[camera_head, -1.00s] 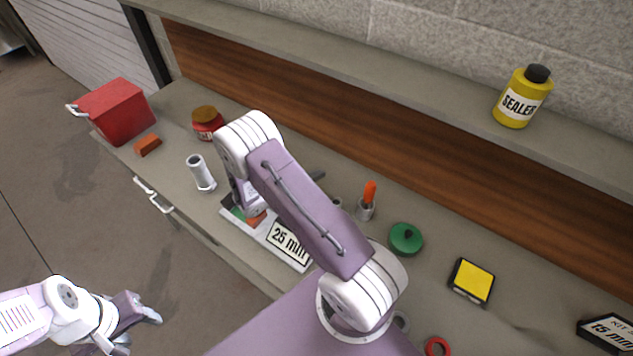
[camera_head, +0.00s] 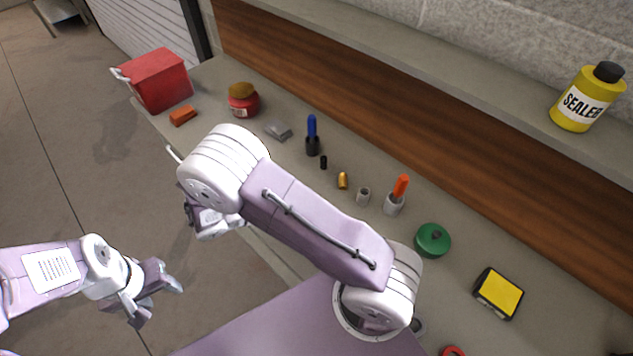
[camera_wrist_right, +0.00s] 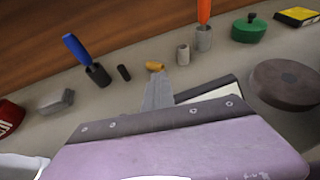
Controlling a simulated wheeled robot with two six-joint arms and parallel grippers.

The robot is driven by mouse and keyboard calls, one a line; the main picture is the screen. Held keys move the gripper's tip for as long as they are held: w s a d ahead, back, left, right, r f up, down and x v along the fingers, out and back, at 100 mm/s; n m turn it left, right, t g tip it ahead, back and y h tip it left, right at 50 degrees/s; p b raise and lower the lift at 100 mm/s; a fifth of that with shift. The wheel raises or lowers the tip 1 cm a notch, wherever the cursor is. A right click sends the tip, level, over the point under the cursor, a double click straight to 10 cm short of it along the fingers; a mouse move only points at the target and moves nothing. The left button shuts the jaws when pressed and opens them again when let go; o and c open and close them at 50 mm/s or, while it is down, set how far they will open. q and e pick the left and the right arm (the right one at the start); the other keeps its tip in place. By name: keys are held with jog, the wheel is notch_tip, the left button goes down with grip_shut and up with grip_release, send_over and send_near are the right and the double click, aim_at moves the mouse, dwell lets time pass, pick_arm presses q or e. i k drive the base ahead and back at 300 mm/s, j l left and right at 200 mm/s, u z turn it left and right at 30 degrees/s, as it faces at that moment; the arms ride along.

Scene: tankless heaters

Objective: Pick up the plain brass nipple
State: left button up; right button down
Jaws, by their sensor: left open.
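The plain brass nipple (camera_head: 342,181) lies on the bench, between a small black piece and a grey ring-like fitting. It also shows in the right wrist view (camera_wrist_right: 154,66), just beyond a grey finger of my right gripper (camera_wrist_right: 160,92); whether they touch is unclear. In the head view the right gripper (camera_head: 212,218) is low at the bench's front edge, mostly hidden by my own arm. Its second finger cannot be made out. My left gripper (camera_head: 158,300) is open and empty over the floor, away from the bench.
Near the nipple are the black piece (camera_head: 323,162), grey fitting (camera_head: 363,196), blue-handled tool (camera_head: 312,138) and orange-handled tool (camera_head: 397,195). A green round tin (camera_head: 432,240) and yellow-topped box (camera_head: 498,293) lie right. A red box (camera_head: 158,80) stands left. A brown disc (camera_wrist_right: 287,82) shows in the wrist view.

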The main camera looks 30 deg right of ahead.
aim_at(342, 177)
jog(key=i+j+z, duration=0.25)
jog(key=z, duration=0.2)
jog(key=i+j+z, duration=0.3)
jog(key=z, duration=0.2)
jog(key=i+j+z, duration=0.15)
jog(key=j+z, duration=0.3)
